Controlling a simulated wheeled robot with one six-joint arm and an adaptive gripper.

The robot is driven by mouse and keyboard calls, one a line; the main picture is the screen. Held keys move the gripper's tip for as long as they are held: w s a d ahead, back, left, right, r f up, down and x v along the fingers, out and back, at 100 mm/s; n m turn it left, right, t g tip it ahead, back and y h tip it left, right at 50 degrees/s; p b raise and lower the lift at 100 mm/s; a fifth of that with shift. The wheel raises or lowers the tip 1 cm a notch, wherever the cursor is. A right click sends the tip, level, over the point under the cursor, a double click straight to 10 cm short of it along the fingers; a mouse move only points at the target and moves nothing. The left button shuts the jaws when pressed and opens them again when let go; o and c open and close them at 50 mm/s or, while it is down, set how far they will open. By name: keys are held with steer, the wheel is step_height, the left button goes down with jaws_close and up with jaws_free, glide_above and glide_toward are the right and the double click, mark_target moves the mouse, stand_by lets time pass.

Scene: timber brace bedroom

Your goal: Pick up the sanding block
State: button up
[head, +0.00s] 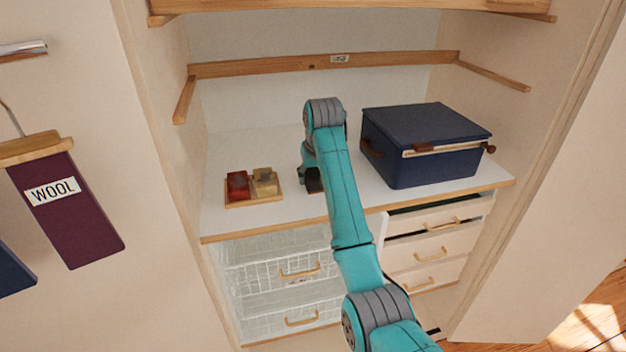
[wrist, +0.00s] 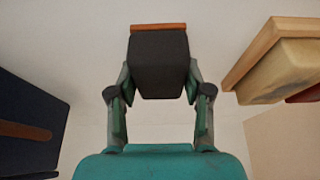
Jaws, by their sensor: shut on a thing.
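The sanding block (wrist: 159,66) is a dark grey block with an orange-brown strip along one edge. In the wrist view it sits between the two fingers of my gripper (wrist: 160,80), which is shut on it from both sides. In the head view my gripper (head: 312,180) is low over the white shelf, between the small wooden tray and the navy box. There the dark block (head: 315,182) is partly hidden by my arm. I cannot tell whether it touches the shelf.
A wooden tray (head: 254,203) with a red and a yellowish item stands left of my gripper. A navy lidded box (head: 425,140) stands to the right. Wooden rails line the alcove walls above. Wire baskets (head: 283,275) and drawers (head: 430,252) sit below the shelf (head: 225,222).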

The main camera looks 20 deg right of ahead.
mark_target(313, 174)
steer(key=shift+r, duration=0.1)
step_height(313, 174, up, 10)
steer(key=shift+f, duration=0.1)
stand_by(0.4)
